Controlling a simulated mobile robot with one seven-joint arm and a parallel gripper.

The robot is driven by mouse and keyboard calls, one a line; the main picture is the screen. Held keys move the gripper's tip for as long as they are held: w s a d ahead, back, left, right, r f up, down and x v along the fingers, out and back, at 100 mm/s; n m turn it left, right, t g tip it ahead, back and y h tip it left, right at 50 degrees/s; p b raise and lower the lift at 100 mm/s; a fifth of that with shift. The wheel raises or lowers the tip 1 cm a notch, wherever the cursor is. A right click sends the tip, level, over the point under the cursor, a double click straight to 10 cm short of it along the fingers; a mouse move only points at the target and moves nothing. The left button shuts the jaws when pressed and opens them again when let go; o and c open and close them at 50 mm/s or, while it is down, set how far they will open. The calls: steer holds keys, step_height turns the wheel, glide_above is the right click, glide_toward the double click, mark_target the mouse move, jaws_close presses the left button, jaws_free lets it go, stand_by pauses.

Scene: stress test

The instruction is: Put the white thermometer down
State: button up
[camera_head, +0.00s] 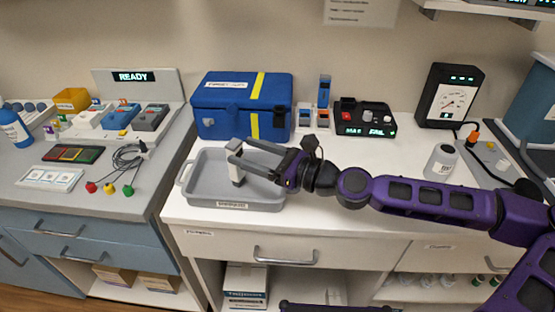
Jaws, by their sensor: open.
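My gripper (239,151) reaches in from the right over the grey tray (188,178), with its fingers pointing left. It is open.
A blue case (222,105) with a yellow strap stands right behind the tray. Small blue and orange items (305,117) and a black device (364,118) stand right of it. A grey bottle (440,162) is farther right. A cable with coloured clips (125,160) lies left.

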steer(key=v, duration=0.8)
steer(key=shift+p, duration=0.3)
